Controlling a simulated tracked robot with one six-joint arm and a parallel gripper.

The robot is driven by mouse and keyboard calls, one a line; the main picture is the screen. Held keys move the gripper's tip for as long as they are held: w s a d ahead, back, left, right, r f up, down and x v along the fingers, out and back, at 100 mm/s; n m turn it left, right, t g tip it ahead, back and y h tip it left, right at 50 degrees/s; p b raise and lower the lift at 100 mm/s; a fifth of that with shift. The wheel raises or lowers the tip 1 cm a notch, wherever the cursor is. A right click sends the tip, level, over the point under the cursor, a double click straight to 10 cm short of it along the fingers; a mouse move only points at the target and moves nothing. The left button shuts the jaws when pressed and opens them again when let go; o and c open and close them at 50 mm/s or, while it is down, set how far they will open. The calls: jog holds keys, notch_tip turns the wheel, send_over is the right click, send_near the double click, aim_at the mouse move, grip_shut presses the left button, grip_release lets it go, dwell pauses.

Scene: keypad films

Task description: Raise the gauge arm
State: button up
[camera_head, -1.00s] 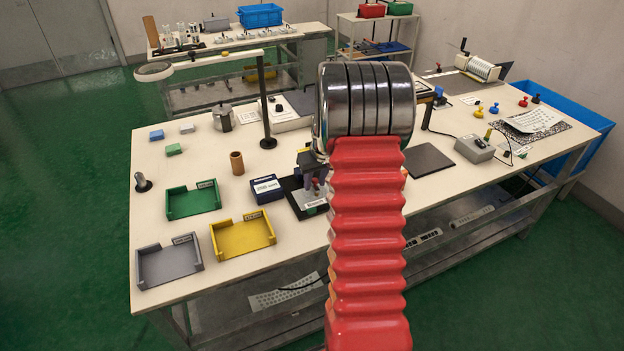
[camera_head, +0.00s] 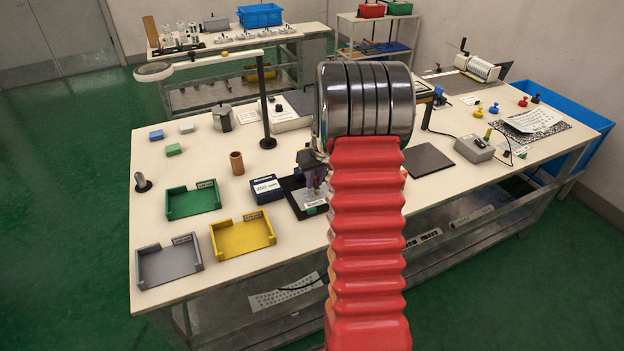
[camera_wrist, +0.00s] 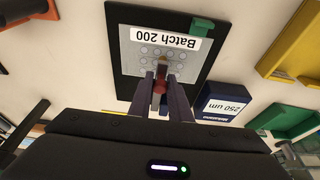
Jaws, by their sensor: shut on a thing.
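My gripper (camera_wrist: 161,97) is shut on a small reddish upright part between its fingers, which looks like the gauge arm (camera_wrist: 160,77). The grip is over a black base plate (camera_wrist: 125,75). On the plate lies a sheet with round pads and a "Batch 200" label (camera_wrist: 166,38), with a green block (camera_wrist: 203,27) at its edge. In the head view my gripper (camera_head: 313,183) is over the same plate, partly hidden by my red arm sleeve. A blue box (camera_head: 264,198) beside the plate has a white face reading "250 um"; it also shows in the wrist view (camera_wrist: 222,116).
Green (camera_head: 194,209), yellow (camera_head: 243,249) and grey (camera_head: 169,276) trays lie left of the plate. A brown cylinder (camera_head: 237,163) and a lamp post (camera_head: 265,110) stand behind. A black mat (camera_head: 428,160) and a grey box (camera_head: 474,148) lie to the right.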

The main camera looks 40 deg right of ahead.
jog(key=shift+w+d+r, duration=0.15)
jog(key=shift+w+r, duration=0.2)
jog(key=shift+r, duration=0.3)
jog(key=shift+w+r, duration=0.1)
jog(key=shift+r, duration=0.1)
jog(key=shift+w+d+r, duration=0.15)
jog(key=shift+w+r, duration=0.3)
jog(key=shift+r, duration=0.15)
jog(key=shift+r, duration=0.1)
jog(key=shift+w+d+r, duration=0.2)
jog(key=shift+w+r, duration=0.4)
jog(key=shift+w, duration=0.1)
dwell(0.4)
